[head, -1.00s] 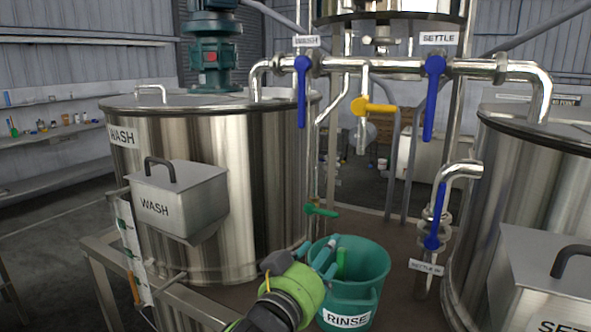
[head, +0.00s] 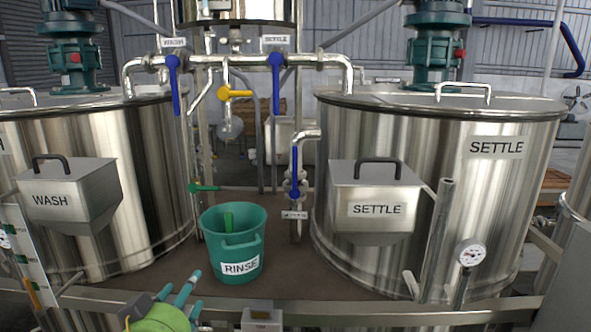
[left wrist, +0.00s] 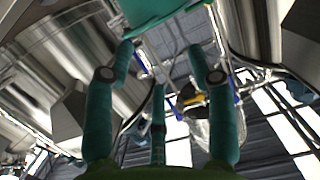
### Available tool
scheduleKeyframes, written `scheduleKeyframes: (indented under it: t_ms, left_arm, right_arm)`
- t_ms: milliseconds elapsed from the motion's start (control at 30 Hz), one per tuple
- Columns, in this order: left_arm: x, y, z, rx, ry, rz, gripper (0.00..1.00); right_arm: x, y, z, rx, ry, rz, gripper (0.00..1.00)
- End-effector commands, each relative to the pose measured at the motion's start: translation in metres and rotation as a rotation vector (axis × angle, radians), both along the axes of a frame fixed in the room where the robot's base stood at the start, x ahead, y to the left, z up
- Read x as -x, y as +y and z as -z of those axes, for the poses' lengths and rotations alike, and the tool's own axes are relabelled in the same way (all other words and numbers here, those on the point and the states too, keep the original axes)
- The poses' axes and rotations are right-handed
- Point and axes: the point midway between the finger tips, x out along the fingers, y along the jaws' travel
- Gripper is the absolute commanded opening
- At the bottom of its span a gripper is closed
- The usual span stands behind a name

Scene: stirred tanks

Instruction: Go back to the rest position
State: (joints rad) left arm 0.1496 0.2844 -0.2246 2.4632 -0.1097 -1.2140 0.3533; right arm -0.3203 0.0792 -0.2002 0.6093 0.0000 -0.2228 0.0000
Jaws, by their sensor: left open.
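My left gripper (head: 180,292) is at the bottom of the head view, in front of the platform's front rail and below the green rinse bucket (head: 230,252). Its teal fingers are spread and nothing is between them. In the left wrist view the fingers (left wrist: 160,85) are apart and empty, with part of the bucket (left wrist: 160,12) at the top edge. My right gripper is not in view.
The wash tank (head: 140,190) stands left and the settle tank (head: 450,215) right, each with a labelled hopper. Pipes with blue-handled valves (head: 277,85) and a yellow handle (head: 236,93) run between them. A steel rail (head: 370,318) crosses the front. A gauge (head: 470,254) is at right.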

Motion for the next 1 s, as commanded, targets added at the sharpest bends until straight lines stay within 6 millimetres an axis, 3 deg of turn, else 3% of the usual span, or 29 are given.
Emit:
scheduleKeyframes:
  t_ms: [33, 233, 400, 633, 800, 1000]
  left_arm:
    - [0.006, 0.001, 0.023, -0.005, 0.063, -0.003, 0.56]
    - [0.046, 0.004, 0.113, -0.038, 0.327, -0.001, 0.56]
    - [0.11, 0.006, 0.197, -0.073, 0.612, 0.019, 0.56]
    - [0.194, 0.005, 0.265, -0.101, 0.903, 0.063, 0.56]
    - [0.253, 0.005, 0.295, -0.111, 1.08, 0.099, 0.56]
    - [0.239, 0.003, 0.353, -0.115, 1.102, 0.104, 0.56]
  right_arm:
    - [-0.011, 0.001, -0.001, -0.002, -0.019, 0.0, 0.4]
    - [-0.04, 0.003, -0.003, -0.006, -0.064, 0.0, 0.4]
    - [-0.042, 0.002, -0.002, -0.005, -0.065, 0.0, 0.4]
    - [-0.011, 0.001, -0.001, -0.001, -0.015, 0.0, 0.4]
    - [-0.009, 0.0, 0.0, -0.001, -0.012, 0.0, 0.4]
    - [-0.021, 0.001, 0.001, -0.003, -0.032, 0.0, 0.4]
